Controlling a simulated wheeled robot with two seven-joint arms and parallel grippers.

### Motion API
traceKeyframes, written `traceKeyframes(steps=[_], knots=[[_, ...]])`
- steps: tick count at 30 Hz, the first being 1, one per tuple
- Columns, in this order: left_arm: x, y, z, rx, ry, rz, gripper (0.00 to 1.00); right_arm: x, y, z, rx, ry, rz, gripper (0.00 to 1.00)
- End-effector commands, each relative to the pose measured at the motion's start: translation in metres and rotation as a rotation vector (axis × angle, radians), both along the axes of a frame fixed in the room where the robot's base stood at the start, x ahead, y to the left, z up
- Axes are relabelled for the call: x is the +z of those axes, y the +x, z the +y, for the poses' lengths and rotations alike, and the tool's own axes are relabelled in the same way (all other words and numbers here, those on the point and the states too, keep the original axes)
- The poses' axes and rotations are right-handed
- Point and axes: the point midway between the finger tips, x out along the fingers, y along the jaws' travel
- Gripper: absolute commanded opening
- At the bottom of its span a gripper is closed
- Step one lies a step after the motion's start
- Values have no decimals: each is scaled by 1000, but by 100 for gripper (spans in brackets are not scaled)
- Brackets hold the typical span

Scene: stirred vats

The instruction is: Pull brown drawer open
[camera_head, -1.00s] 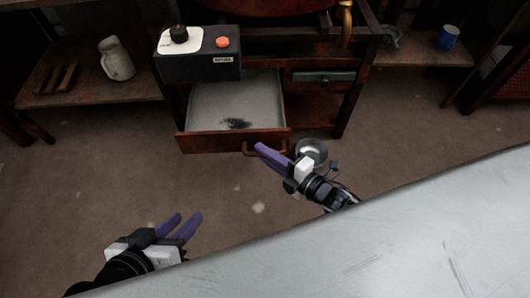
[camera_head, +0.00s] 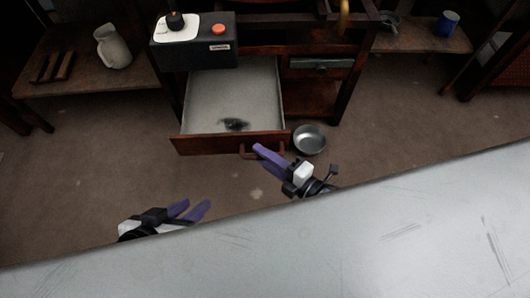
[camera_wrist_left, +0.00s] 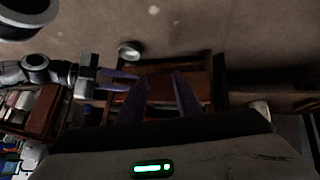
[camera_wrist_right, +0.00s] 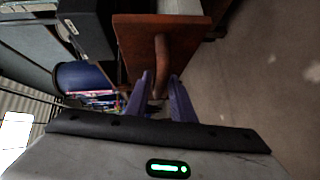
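The brown drawer (camera_head: 215,144) is pulled well out below the desk, and its grey inside is open to view with a dark smudge on its floor. It has a curved brown handle (camera_wrist_right: 161,60) on its front. My right gripper (camera_head: 262,153) is at this handle; in the right wrist view the fingers (camera_wrist_right: 161,82) stand on either side of it, narrowed onto it. The exact contact is partly hidden. My left gripper (camera_head: 192,208) is open and empty, low at the left, apart from the drawer.
A black box (camera_head: 195,53) with a dark knob and an orange button stands above the drawer. A metal bowl (camera_head: 309,139) lies on the floor just right of the drawer front. A smaller closed drawer (camera_head: 320,65) is to the right. Carpet is free in front.

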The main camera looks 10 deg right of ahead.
Motion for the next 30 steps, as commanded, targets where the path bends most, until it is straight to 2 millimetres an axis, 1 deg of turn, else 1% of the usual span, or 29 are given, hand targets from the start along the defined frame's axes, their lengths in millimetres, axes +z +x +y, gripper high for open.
traceKeyframes(steps=[9,13,17,20,24,30], knots=[[3,2,0,1,-3,-9,31,0,-1,0,-1,1,0,31],[7,3,0,3,-1,-13,31,2,-7,-4,-1,0,1,31],[13,5,3,8,10,-21,31,6,-25,-15,0,-1,4,31],[6,-1,8,34,10,-10,31,9,-42,-27,-1,-2,4,31],[10,-1,11,58,6,-30,31,12,-63,-42,-2,-2,4,31],[12,-1,15,76,3,-47,31,15,-82,-55,-1,1,1,31]])
